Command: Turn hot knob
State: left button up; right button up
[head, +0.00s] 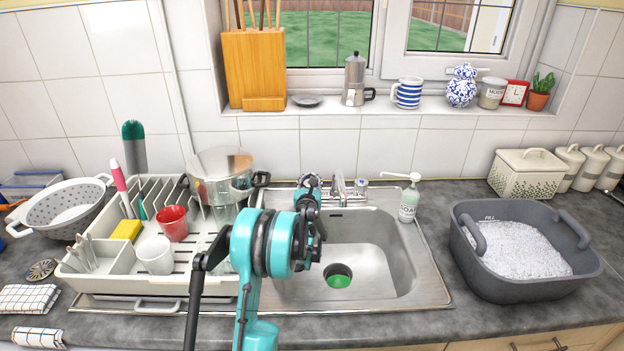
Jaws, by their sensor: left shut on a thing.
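The tap (338,188) stands at the back rim of the steel sink, with one knob (361,186) showing on its right. The left-hand knob, which I take to be the hot knob, is hidden behind my left gripper (311,184). That gripper is at the back edge of the sink, just left of the spout, and is shut on the knob there. My teal arm covers the left part of the sink (385,250). My right gripper is not in view.
A dish rack (105,278) with a red cup (173,223), a white cup (156,255) and a steel pot (221,175) stands left of the sink. A soap bottle (408,203) stands at the back right. A grey tub (480,278) of suds is at the right.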

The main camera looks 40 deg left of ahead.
pick_arm(q)
jog(key=shift+s+a+n+g+y, duration=0.2)
jog(key=shift+n+g+y, duration=0.7)
jog(key=shift+g, duration=0.1)
jog(key=shift+s+a+n+g+y, duration=0.2)
jog(key=shift+s+n+g+y, duration=0.05)
jog(key=shift+n+g+y, duration=0.7)
jog(key=shift+s+a+n+g+y, duration=0.2)
jog(key=shift+n+g+y, duration=0.6)
jog(key=shift+g, duration=0.25)
jog(key=o, duration=1.3)
jog(key=shift+o, duration=0.2)
